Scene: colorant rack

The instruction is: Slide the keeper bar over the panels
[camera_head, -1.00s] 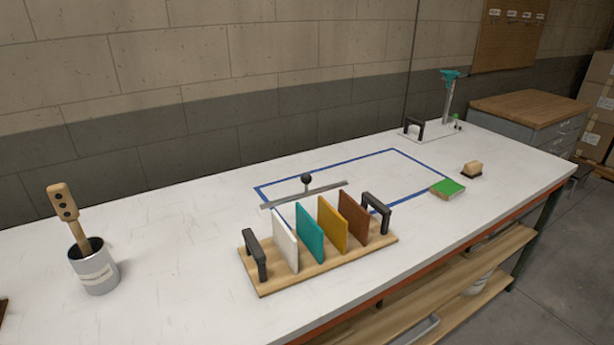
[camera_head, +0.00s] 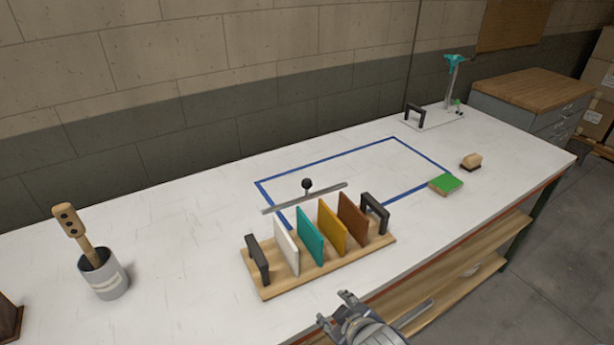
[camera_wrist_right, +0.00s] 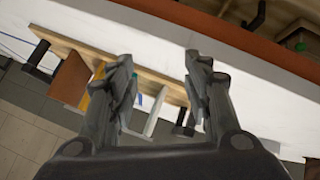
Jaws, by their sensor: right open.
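The keeper bar (camera_head: 304,198) is a thin grey bar with a black ball knob (camera_head: 307,184). It appears behind the rack in the head view. The wooden rack (camera_head: 268,291) has a black handle at each end and holds upright panels: white (camera_head: 285,246), teal (camera_head: 309,236), yellow (camera_head: 332,228) and brown (camera_head: 352,217). My right gripper (camera_head: 334,309) is at the bottom of the head view, in front of the table edge, apart from the rack. In the right wrist view its fingers (camera_wrist_right: 160,90) are spread and empty, with the rack (camera_wrist_right: 95,55) beyond. My left gripper is not in view.
A blue tape outline (camera_head: 335,158) marks the table (camera_head: 190,230). A green block (camera_head: 446,184) and a brush (camera_head: 471,162) lie to the right. A can with a wooden-handled tool (camera_head: 104,275) stands left. A stand with a teal top (camera_head: 453,80) is at the back right.

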